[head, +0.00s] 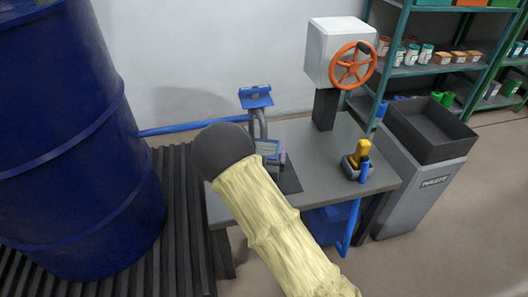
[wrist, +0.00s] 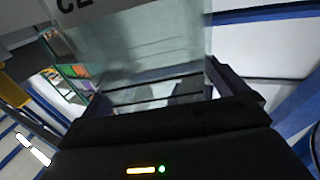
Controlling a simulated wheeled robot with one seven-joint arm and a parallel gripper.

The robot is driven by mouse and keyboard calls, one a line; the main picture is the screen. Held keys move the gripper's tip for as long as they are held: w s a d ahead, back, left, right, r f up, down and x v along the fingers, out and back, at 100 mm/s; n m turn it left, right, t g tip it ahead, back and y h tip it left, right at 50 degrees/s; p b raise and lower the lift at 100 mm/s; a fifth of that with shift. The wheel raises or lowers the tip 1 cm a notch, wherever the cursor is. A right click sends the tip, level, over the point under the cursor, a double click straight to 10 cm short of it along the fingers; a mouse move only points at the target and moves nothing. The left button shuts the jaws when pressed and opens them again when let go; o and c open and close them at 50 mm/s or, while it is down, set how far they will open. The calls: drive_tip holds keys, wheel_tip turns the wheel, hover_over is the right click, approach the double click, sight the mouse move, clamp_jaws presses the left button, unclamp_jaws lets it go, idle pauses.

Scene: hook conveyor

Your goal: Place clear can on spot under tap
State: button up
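The clear can (wrist: 150,55) is see-through, with dark letters starting "CL" near its top edge in the wrist view. My gripper (wrist: 162,88) has a dark finger on each side of the can and is shut on it. In the head view, my sleeved arm and its dark round end hide most of the gripper. A small bluish piece beyond the arm end, perhaps the can, shows over the table. The blue-topped tap (head: 256,97) on a grey pipe stands just behind it. A dark mat (head: 289,180) is partly visible on the table; the spot itself is not clearly visible.
The grey table (head: 325,185) carries a yellow-and-blue item in a dark holder (head: 358,160) and a post with a white box and orange wheel (head: 352,65). A large blue barrel (head: 75,140) stands left, a grey bin (head: 425,160) right. Shelves stand behind.

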drive_tip(key=shift+r, duration=0.25)
drive_tip(key=shift+s+p, duration=0.25)
drive_tip(key=shift+p, duration=0.05)
drive_tip(key=s+a+p, duration=0.1)
drive_tip(key=s+p, duration=0.1)
drive_tip(key=s, duration=0.9)
drive_tip(key=shift+s+a, duration=0.15)
drive_tip(key=shift+s, duration=0.1)
drive_tip(key=shift+w, duration=0.1)
